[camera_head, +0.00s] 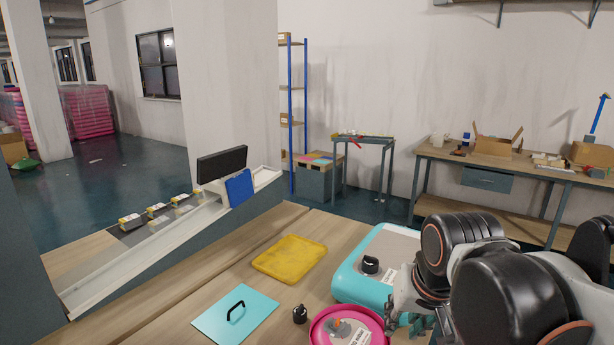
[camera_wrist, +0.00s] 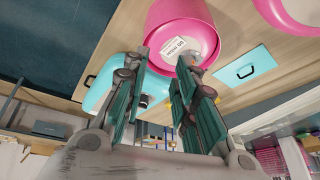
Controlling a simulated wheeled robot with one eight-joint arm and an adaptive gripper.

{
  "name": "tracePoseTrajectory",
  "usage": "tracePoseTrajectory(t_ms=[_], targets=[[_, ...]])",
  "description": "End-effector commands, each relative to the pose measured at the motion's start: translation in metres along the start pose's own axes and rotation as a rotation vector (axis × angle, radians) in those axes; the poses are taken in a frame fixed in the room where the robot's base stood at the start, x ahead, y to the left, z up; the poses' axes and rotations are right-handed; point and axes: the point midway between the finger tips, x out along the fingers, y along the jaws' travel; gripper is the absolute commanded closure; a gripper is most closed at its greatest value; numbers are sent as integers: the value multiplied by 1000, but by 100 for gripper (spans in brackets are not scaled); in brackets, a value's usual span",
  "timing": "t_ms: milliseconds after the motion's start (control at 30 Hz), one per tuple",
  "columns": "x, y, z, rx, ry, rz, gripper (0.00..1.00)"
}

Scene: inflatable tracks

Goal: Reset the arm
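My arm reaches in from the right of the head view, with my gripper (camera_head: 410,318) low beside a teal box (camera_head: 377,262) and a pink round container (camera_head: 346,328). The wrist view shows my gripper (camera_wrist: 162,60) with its two green-padded fingers apart and nothing held between them. A pink container with a white label (camera_wrist: 183,28) lies beyond the fingertips; I cannot tell whether they touch it. The teal box (camera_wrist: 103,80) is partly hidden behind the left finger.
On the wooden table (camera_head: 285,220) are a yellow tray (camera_head: 290,257), a teal lid with a black handle (camera_head: 236,313) and a small black knob (camera_head: 300,314). A sloped white conveyor (camera_head: 150,255) stands at left. A workbench (camera_head: 500,170) with boxes stands at back right.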

Motion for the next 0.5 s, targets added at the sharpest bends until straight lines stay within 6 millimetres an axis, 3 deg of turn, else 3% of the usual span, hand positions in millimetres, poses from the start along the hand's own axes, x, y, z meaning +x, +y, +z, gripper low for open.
tracePoseTrajectory(t_ms=[300, 500], targets=[[4, 31, 57, -101, 137, 1, 74], [10, 42, 79, -148, 196, 8, 74]])
